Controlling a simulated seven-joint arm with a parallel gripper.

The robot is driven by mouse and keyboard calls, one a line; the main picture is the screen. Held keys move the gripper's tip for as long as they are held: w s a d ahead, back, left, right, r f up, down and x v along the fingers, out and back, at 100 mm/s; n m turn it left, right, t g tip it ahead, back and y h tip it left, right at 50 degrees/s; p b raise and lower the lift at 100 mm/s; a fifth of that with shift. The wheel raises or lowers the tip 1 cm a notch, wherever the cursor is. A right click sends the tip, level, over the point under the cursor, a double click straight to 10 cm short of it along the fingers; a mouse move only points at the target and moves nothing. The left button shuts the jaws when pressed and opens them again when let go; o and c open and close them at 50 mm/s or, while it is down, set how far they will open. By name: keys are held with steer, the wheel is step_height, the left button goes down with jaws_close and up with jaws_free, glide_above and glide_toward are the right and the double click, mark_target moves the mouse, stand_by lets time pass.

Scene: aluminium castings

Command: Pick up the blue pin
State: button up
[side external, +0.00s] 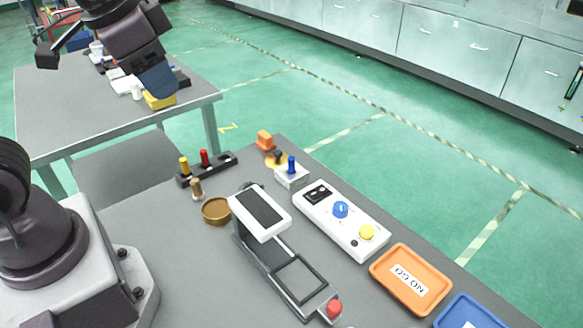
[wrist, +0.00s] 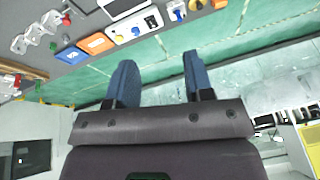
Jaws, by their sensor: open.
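The blue pin (side external: 291,164) stands upright in a small pale block (side external: 292,179) near the far edge of the grey table in the side external view. It also shows small at the top of the wrist view (wrist: 179,14). My gripper (side external: 158,91) is high at the upper left of the side external view, well away from the pin. In the wrist view my gripper (wrist: 159,58) has its two blue fingers spread apart, with nothing between them.
A black holder (side external: 222,166) with yellow and red pins stands left of the pin. An orange piece (side external: 265,140) is behind it. A white control panel (side external: 330,232) with a blue knob, a screened device (side external: 261,209) and an orange tray (side external: 386,285) lie nearer.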

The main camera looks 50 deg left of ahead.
steer(key=w+d+f+m+g+y, duration=0.1)
steer(key=w+f+m+g+y, duration=0.45)
steer(key=w, duration=0.95)
steer(key=w+d+f+m+t+y, duration=0.2)
steer(key=w+f+m+y, duration=0.25)
steer(key=f+m, duration=0.5)
steer(key=m+t+y, duration=0.2)
steer(key=m+t, duration=0.1)
steer(key=m, duration=0.1)
glide_toward(293, 160)
steer(key=shift+v, duration=1.05)
steer(key=shift+w+a+f, duration=0.1)
steer(key=shift+w+f, duration=0.1)
steer(key=shift+f, duration=0.15)
steer(key=x, duration=1.2)
steer(key=shift+s+a+r, duration=0.1)
steer(key=shift+a+r, duration=0.05)
steer(key=shift+a, duration=0.25)
jaws_close()
